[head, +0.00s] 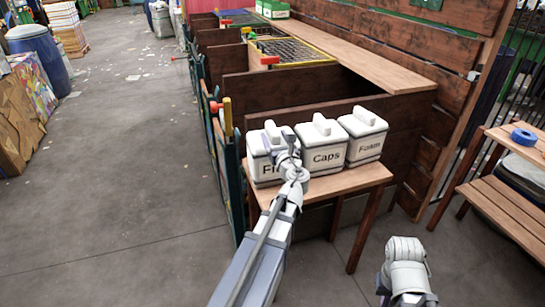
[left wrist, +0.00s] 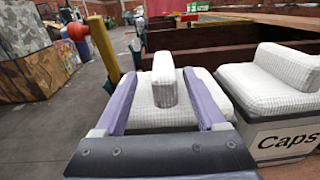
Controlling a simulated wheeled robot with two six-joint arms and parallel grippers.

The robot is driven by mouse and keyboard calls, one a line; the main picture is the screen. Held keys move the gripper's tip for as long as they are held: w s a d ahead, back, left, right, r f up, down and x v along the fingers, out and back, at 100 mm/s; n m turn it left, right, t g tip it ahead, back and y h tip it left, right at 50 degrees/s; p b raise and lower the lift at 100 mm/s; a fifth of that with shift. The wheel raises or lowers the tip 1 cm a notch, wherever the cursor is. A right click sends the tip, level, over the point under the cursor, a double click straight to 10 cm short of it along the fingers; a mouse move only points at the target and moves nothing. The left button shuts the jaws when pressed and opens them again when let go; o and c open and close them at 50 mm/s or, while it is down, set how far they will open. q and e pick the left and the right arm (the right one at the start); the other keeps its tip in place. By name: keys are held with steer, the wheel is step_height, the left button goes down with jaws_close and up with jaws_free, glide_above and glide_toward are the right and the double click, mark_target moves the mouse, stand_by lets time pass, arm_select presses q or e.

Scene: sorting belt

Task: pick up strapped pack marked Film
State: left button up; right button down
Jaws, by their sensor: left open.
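The strapped pack marked Film (head: 262,172) is a white block with a raised top handle, at the left end of a row of three on a small wooden table (head: 335,182). Only the first letters of its label show; my left gripper (head: 283,142) and arm cover the rest. In the left wrist view the Film pack (left wrist: 200,85) lies straight ahead. My left gripper also shows there (left wrist: 162,75), open, with one purple finger on each side of the upright handle. I cannot tell whether the fingers touch it.
The Caps pack (head: 323,158) stands close on the right of Film, and the Foam pack (head: 369,147) beyond it. Behind the table is a wooden-walled sorting line (head: 300,85). A wooden bench with blue tape (head: 524,137) stands at right. Open floor lies left.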

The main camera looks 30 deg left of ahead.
mark_target(273, 127)
arm_select(q)
steer(key=x, duration=0.4)
steer(key=shift+w+d+r+p, duration=0.2)
steer(key=shift+d+r+p, duration=0.05)
steer(key=shift+r+p, duration=0.05)
steer(key=shift+w+a, duration=0.3)
steer(key=shift+a, duration=0.05)
steer(key=shift+s, duration=0.1)
steer(key=shift+c, duration=0.2)
jaws_close()
stand_by(0.5)
